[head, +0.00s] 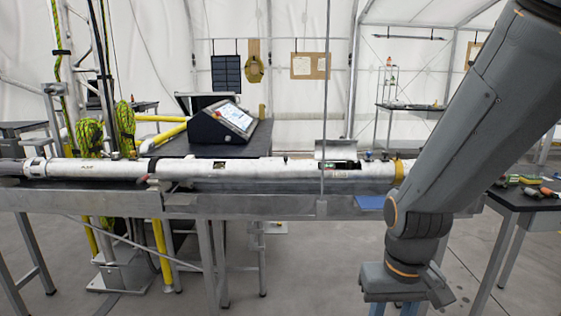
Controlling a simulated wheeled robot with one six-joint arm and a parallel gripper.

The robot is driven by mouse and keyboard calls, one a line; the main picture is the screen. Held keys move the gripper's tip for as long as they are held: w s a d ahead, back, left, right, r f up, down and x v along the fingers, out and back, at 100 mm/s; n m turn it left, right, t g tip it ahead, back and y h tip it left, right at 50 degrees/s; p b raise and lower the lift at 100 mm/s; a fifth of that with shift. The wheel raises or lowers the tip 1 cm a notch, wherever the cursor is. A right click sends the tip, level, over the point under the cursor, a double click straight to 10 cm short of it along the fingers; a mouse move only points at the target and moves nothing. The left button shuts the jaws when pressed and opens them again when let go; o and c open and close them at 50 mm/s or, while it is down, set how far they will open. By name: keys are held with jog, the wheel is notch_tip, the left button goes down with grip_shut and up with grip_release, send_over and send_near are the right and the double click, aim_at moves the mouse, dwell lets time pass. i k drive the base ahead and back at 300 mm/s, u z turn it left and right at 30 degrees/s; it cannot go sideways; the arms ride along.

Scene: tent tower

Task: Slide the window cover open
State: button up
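A long white tube (240,169) lies level along a metal bench. On its right part, a curved silver piece (335,149), which looks like the window cover, sits at the top of the tube. A dark opening (342,166) with small coloured parts shows just below and right of it. A thin upright pole crosses in front of the cover's left part. My gripper (396,307) hangs low at the bottom right, in front of and below the bench, well apart from the tube. Its fingers are mostly cut off by the frame's bottom edge, so its opening does not show clearly.
A console with a lit screen (236,117) stands on a black table behind the tube. A side table (520,199) with small tools is at the right. Yellow-green ropes (124,122) hang at the left. The floor in front of the bench is clear at centre.

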aim_at(268, 167)
jog(key=k, duration=1.15)
jog(key=u, duration=0.7)
jog(key=i, duration=1.8)
jog(key=z, duration=0.7)
